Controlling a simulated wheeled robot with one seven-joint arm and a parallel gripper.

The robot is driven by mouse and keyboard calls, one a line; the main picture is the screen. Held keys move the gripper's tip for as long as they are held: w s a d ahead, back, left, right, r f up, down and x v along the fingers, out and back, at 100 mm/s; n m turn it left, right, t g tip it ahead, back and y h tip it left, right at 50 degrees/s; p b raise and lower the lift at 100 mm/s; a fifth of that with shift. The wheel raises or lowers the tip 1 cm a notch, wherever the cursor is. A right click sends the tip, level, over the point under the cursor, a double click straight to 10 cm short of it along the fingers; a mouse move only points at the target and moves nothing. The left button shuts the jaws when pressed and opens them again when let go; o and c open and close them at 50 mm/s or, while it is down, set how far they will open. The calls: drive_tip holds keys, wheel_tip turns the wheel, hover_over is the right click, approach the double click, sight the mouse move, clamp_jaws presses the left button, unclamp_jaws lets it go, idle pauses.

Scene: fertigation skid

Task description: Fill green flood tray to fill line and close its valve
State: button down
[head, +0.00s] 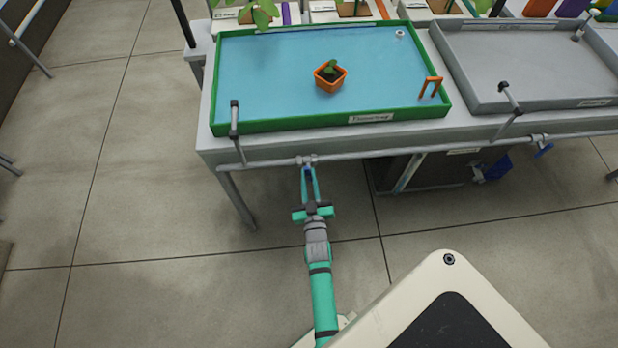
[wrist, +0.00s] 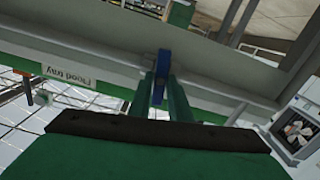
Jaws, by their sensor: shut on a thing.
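The green flood tray (head: 362,117) sits on the grey bench and holds a wide sheet of blue water. An orange pot with a small plant (head: 330,75) stands in it. An orange bracket-like piece (head: 430,87) is at its right side; I cannot make out a fill line. A grey spout (head: 235,118) rises at the tray's front left. My gripper (head: 308,178) is at the pipe below the tray's front edge, shut on the blue valve handle (wrist: 161,68). In the wrist view the handle lies between the fingers, roughly across the pipe.
A grey tray (head: 530,65) with its own spout stands to the right, with another blue valve handle (head: 543,150) below it. The supply pipe (head: 400,150) runs along the bench front. Several plant boxes line the back.

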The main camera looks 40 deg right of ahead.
drive_tip(key=shift+s+f+m, duration=0.15)
drive_tip(key=shift+m, duration=0.75)
drive_tip(key=c, duration=1.7)
unclamp_jaws()
drive_tip(key=v, duration=1)
drive_tip(key=shift+s+a, duration=0.25)
drive_tip(key=shift+a, duration=0.05)
